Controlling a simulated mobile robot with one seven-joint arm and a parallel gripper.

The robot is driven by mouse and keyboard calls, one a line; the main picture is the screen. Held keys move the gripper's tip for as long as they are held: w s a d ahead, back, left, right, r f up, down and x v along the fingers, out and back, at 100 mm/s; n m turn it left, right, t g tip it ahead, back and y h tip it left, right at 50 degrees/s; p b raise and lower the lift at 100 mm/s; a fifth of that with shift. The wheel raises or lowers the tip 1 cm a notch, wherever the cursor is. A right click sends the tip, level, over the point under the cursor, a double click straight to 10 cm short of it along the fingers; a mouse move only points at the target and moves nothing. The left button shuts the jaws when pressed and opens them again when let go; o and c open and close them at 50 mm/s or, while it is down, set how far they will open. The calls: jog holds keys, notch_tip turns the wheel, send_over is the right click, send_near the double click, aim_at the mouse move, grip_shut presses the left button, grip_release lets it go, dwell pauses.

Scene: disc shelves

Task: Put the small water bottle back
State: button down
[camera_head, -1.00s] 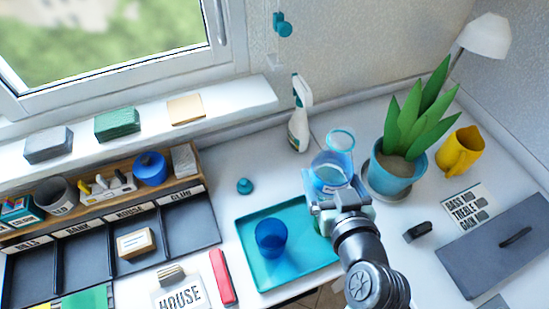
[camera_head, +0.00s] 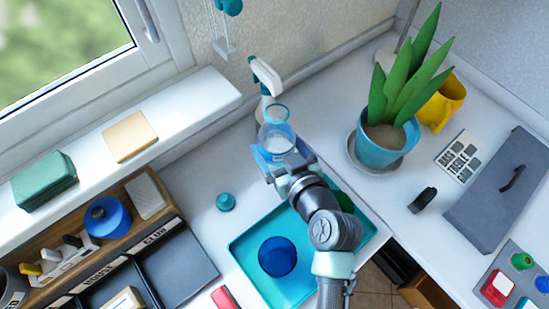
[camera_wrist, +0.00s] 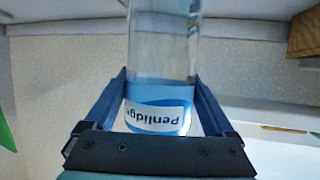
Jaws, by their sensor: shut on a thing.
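My gripper (camera_head: 283,168) is shut on the small water bottle (camera_head: 276,138), a clear bottle with bluish contents. In the wrist view the bottle (camera_wrist: 163,60) stands between the two fingers (camera_wrist: 160,110), and its label, reading "Penlidge", appears upside down. In the head view the bottle is beyond the teal tray's far edge, just in front of the white spray bottle (camera_head: 265,78), partly overlapping it. I cannot tell whether its base touches the table.
The teal tray (camera_head: 250,240) holds a blue cup (camera_head: 277,256) and, partly hidden by my arm, a green item. A potted plant (camera_head: 383,150) stands to the right, with a yellow mug (camera_head: 440,103) behind it. A wooden organizer (camera_head: 70,255) is at left.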

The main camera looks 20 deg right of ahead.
aim_at(276, 158)
jog(key=shift+w+f+b, duration=0.1)
jog(key=shift+f+b, duration=0.25)
jog(key=shift+f, duration=1.85)
jog(key=shift+f, duration=0.15)
grip_release()
jog(key=v, duration=1.2)
jog(key=shift+b, duration=0.45)
